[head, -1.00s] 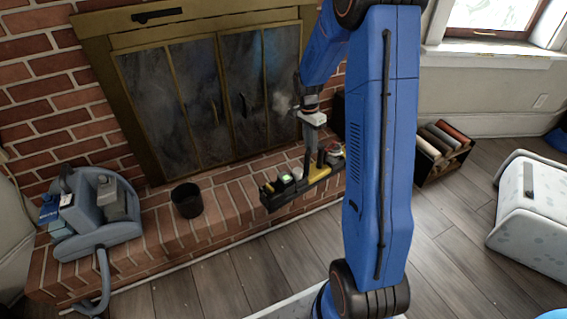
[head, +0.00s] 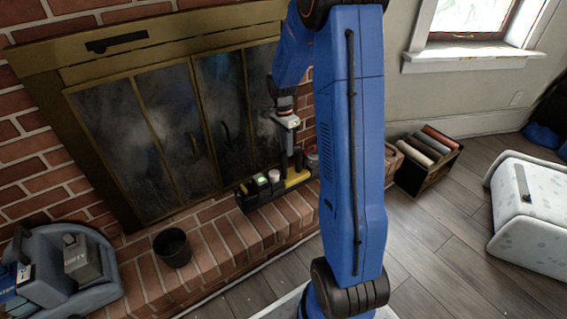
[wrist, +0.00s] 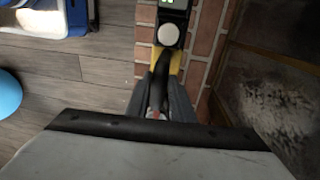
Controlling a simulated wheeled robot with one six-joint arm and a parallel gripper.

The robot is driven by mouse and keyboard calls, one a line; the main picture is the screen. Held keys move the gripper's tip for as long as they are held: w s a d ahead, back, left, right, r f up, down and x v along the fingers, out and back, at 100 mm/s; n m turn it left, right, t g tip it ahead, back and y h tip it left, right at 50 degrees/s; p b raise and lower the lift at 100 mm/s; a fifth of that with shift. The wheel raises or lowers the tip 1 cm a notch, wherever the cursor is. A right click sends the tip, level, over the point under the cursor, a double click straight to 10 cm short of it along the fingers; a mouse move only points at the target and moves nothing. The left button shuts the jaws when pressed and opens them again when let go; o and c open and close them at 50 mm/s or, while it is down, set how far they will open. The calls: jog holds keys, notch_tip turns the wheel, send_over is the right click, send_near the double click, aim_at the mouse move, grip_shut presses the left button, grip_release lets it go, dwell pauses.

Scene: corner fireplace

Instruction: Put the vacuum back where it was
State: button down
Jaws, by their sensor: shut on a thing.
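The vacuum looks like a long, low, black and yellow handheld unit (head: 262,192) with a small green display and a pale round cap. It is at the brick hearth, in front of the right fireplace doors. My gripper (head: 286,160) is above it, pointing down and shut on it. The wrist view shows the vacuum's yellow and black body (wrist: 168,38) between and beyond my gripper's fingers (wrist: 158,100). My blue arm hides part of the area to its right. I cannot tell whether the vacuum touches the bricks.
A black bin (head: 172,247) and a blue-grey cleaning machine (head: 75,265) stand left on the hearth (head: 215,245). The fireplace doors (head: 165,130) are close behind. A box of rolls (head: 428,158) and a white patterned case (head: 530,205) are on the right. Wood floor between them is clear.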

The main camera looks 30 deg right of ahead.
jog(key=shift+f, duration=3.95)
jog(key=c, duration=1.5)
grip_release()
jog(key=shift+c, duration=0.2)
